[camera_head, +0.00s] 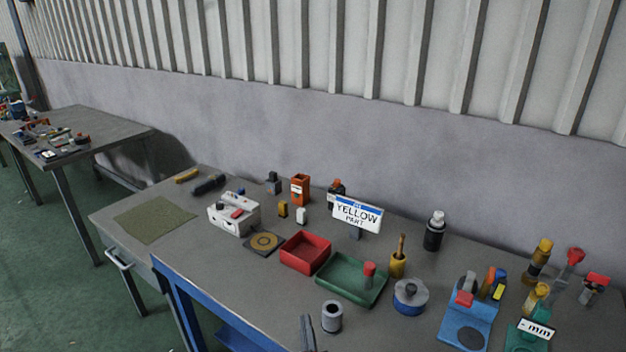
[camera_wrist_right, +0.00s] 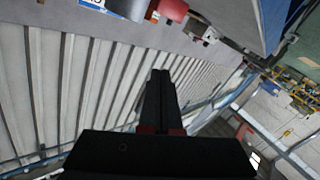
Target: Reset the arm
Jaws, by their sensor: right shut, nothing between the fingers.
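My right gripper (camera_head: 307,332) shows at the bottom edge of the head view, in front of the workbench and left of a grey ring-shaped part. In the right wrist view its two dark fingers (camera_wrist_right: 160,76) are together with nothing between them. They point toward the ribbed wall, clear of any object. My left gripper is not in view.
A second table (camera_head: 110,135) stands at the left.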

